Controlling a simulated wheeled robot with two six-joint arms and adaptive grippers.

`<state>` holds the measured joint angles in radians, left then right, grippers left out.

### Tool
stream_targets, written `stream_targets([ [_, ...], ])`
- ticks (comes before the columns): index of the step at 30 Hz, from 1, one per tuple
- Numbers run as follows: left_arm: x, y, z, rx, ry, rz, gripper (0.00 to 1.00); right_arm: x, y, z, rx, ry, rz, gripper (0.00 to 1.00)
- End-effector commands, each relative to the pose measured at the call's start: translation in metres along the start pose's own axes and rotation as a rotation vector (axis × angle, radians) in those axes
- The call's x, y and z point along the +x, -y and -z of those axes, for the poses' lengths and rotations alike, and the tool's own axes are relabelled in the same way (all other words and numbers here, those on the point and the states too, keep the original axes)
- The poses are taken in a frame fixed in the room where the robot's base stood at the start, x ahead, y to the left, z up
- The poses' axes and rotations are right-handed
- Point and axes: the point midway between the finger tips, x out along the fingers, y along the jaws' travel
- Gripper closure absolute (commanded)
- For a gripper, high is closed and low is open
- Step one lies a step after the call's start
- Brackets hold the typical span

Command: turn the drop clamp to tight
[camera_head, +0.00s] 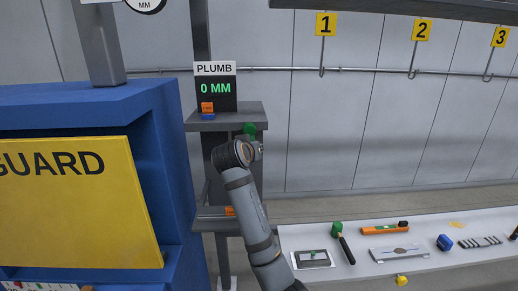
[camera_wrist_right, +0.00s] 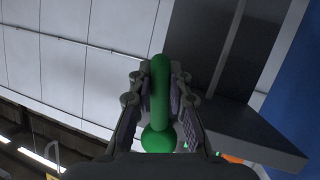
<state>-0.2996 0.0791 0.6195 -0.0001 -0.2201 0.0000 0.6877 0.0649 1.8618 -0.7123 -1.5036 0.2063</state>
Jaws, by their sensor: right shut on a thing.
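The green clamp handle (camera_head: 249,129) shows at the upper shelf bracket under the PLUMB display, partly hidden by my arm. In the right wrist view the green handle (camera_wrist_right: 160,90) is a rounded bar with a ball-like end (camera_wrist_right: 158,139). My right gripper (camera_wrist_right: 160,78) is shut on the bar, one finger on each side. In the head view the right gripper (camera_head: 258,150) is mostly hidden behind my wrist. The PLUMB display (camera_head: 215,88) reads 0 MM in green. Tight or loose marks are not visible. My left gripper is not in view.
A lower shelf (camera_head: 215,222) is partly behind my arm. A blue cabinet with a yellow GUARD panel (camera_head: 75,205) stands left. A white bench (camera_head: 440,265) with several tools lies right.

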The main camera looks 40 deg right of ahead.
Motion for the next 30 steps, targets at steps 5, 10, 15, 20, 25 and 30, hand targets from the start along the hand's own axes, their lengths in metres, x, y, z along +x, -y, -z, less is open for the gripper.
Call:
stream_targets([
  [5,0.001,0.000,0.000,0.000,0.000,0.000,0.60,-0.001,0.008,-0.002,0.100,0.025,0.042,1.00],
  [10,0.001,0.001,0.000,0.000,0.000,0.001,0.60,-0.002,0.013,-0.002,0.165,0.040,0.069,1.00],
  [15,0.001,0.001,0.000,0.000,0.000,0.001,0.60,-0.003,0.015,-0.002,0.202,0.050,0.085,1.00],
  [20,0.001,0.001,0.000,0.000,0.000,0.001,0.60,-0.003,0.016,-0.002,0.215,0.053,0.090,1.00],
  [25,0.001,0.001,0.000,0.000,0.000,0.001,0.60,-0.003,0.017,-0.002,0.218,0.054,0.091,1.00],
  [30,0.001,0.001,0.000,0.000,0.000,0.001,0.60,-0.003,0.017,-0.002,0.217,0.054,0.092,1.00],
])
